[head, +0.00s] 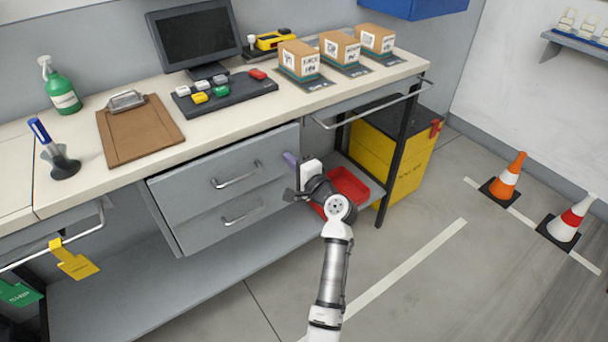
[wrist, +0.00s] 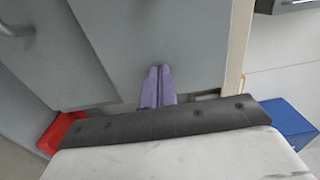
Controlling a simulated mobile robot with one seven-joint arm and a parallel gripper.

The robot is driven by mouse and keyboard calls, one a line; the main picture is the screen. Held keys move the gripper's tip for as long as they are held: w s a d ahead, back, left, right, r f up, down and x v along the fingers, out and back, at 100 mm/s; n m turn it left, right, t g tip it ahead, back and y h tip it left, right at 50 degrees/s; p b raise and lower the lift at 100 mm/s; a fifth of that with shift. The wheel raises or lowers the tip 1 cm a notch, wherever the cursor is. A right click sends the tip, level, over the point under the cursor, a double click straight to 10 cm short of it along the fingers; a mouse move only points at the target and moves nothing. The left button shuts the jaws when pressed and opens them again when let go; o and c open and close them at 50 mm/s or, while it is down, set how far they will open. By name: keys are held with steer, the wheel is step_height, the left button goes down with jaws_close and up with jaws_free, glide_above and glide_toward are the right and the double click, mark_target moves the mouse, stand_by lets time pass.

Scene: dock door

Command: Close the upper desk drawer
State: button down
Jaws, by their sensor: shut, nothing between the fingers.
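The upper drawer (head: 225,172) is the top grey front of the unit under the desk, with a bar handle (head: 236,178). Its front looks close to flush with the lower drawer (head: 232,214); I cannot tell exactly how far it stands out. My gripper (head: 289,159) is shut and empty, its purple fingers at the right end of the upper drawer front. In the wrist view the shut fingers (wrist: 157,84) lie together before the grey upper drawer front (wrist: 160,35). Whether they touch it is unclear.
The desk top (head: 235,122) overhangs the drawers, with a metal rail (head: 370,107) along its right front. A red bin (head: 347,186) sits on the lower shelf behind my gripper. A yellow bin (head: 405,165) and two cones (head: 506,180) stand right. Floor in front is clear.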

steer(key=shift+w+a+r, duration=0.3)
steer(key=shift+w+a, duration=0.2)
steer(key=shift+w, duration=0.35)
steer(key=shift+a, duration=0.1)
